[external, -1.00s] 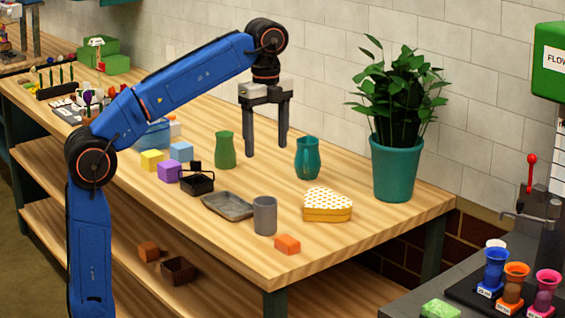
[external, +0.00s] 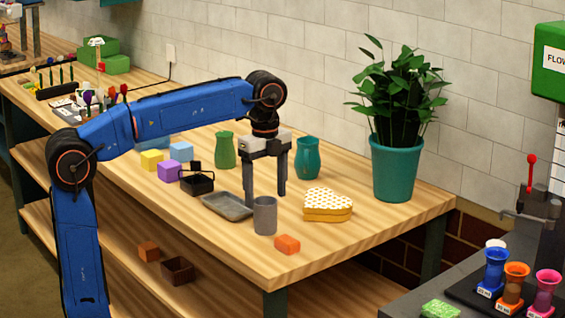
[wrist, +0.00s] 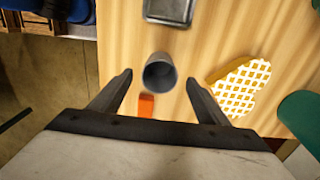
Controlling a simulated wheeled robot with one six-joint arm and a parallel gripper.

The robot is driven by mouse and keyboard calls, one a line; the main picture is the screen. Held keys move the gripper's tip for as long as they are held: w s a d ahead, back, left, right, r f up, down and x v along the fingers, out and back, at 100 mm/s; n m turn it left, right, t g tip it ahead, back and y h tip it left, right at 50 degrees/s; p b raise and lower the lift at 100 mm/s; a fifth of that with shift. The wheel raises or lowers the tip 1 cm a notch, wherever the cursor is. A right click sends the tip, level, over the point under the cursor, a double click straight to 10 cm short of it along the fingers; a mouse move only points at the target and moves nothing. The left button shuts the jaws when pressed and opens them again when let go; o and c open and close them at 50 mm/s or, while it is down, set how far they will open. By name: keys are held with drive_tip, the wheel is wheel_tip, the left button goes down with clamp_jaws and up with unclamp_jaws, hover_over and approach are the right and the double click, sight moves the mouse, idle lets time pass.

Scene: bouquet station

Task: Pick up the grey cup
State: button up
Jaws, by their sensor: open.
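The grey cup (external: 265,217) stands upright near the front edge of the wooden table. In the wrist view the cup (wrist: 160,72) shows its open mouth, ahead of and between the two fingertips. My gripper (external: 266,190) is open and empty, pointing down, with its fingers just behind and above the cup in the external view. It also shows in the wrist view (wrist: 160,82), with its fingers spread wider than the cup. I cannot tell the exact height gap.
A grey tray (external: 228,206) lies left of the cup. An orange block (external: 287,245) is close in front of it, and a heart-shaped box (external: 328,205) is to its right. A green vase (external: 225,150), a teal vase (external: 307,158) and a potted plant (external: 396,165) stand farther back.

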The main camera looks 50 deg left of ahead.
sight(265, 201)
drive_tip(key=shift+f, duration=1.7)
drive_tip(key=c, duration=1.2)
